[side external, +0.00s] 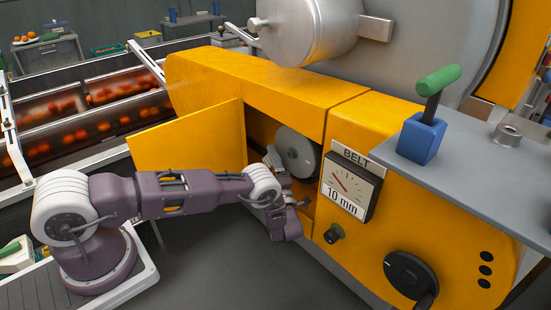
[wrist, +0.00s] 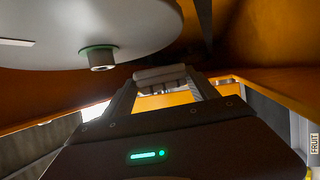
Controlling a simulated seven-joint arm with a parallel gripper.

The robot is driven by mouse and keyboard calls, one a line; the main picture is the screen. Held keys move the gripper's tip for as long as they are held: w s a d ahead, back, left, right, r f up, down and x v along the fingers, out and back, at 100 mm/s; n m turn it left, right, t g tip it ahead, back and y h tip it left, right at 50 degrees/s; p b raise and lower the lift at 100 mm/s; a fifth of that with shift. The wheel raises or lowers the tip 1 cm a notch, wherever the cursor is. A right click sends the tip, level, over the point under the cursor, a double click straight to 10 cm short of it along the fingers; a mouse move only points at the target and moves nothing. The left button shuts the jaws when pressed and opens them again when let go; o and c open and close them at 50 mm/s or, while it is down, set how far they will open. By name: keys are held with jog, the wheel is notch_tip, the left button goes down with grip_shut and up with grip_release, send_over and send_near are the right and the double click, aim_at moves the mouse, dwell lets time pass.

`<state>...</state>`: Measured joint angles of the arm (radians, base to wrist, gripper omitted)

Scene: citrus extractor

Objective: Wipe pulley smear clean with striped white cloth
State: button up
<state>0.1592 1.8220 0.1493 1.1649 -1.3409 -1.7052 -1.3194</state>
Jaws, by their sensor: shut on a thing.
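The pulley (side external: 300,160) is a grey disc with a green-ringed hub inside the open housing. In the wrist view the pulley (wrist: 75,25) fills the upper left, its metal shaft end pointing at the camera. My gripper (wrist: 163,82) is shut on the cloth (wrist: 160,74), a pale grey-white bundle between the fingertips, just below and right of the hub. I cannot tell whether the cloth touches the disc. Its stripes are not clear. In the side view the cloth (side external: 272,157) shows at the pulley's left edge. I cannot make out a definite smear; a pale strip lies on the disc's left part.
The yellow door (side external: 190,140) stands open left of the cavity, and its walls are close around my gripper. A belt gauge (side external: 348,190) reading 10 mm and a black hand wheel (side external: 405,273) are on the right. A grey shelf (side external: 480,165) holds a green-handled lever (side external: 437,80).

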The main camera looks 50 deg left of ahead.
jog(key=shift+s, duration=1.55)
jog(key=shift+s, duration=1.5)
